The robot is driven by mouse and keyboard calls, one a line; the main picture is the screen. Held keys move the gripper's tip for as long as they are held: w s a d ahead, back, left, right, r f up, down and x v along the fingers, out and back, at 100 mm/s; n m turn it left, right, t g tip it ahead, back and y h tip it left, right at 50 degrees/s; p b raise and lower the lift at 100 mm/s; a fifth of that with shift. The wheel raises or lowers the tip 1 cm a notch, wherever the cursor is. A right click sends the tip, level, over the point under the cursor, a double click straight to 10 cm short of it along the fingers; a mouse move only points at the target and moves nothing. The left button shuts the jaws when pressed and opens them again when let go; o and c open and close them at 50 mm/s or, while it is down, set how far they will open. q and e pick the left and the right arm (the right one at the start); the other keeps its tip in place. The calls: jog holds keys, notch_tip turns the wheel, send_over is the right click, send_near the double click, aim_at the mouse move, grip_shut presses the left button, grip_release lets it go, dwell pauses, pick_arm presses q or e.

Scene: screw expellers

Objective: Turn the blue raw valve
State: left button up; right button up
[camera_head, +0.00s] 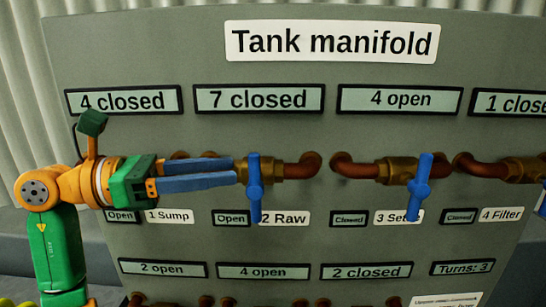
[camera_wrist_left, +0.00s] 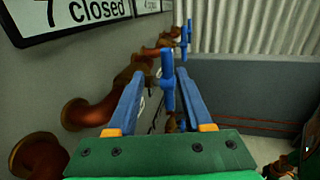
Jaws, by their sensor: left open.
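The blue raw valve handle (camera_head: 254,187) stands upright on its brass body above the "2 Raw" label (camera_head: 285,218). The small plate beside that label reads "Open". My left gripper (camera_head: 236,171) comes in from the left, with its blue fingers pointing at the handle and the tips close to its left side. In the left wrist view, the handle (camera_wrist_left: 168,82) appears between the two open fingertips (camera_wrist_left: 161,72). I cannot tell whether a finger touches it. The 1 Sump valve is mostly hidden behind the gripper. My right gripper is not in view.
The "3 Set..." valve handle (camera_head: 420,187) is tilted on the right, above a label partly hidden by it. Copper pipes (camera_head: 305,166) stick out from the panel. Display plates (camera_head: 251,98) line the panel above and below, one reading "Turns: 3" (camera_head: 463,267).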

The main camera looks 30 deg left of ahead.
aim_at(255, 185)
pick_arm(q)
jog(key=p+x, duration=0.1)
jog(key=x, duration=0.1)
jog(key=p+x, duration=0.1)
jog(key=d+p+x, duration=0.1)
jog(key=x, duration=0.1)
jog(key=shift+s+d+r+p, duration=0.15)
jog(key=shift+s+r+p, duration=0.05)
jog(key=shift+r+p, duration=0.1)
jog(key=shift+w+f, duration=0.15)
jog(key=shift+w, duration=0.05)
jog(key=shift+s, duration=0.15)
jog(key=shift+c, duration=1)
jog(key=shift+s, duration=0.1)
grip_shut()
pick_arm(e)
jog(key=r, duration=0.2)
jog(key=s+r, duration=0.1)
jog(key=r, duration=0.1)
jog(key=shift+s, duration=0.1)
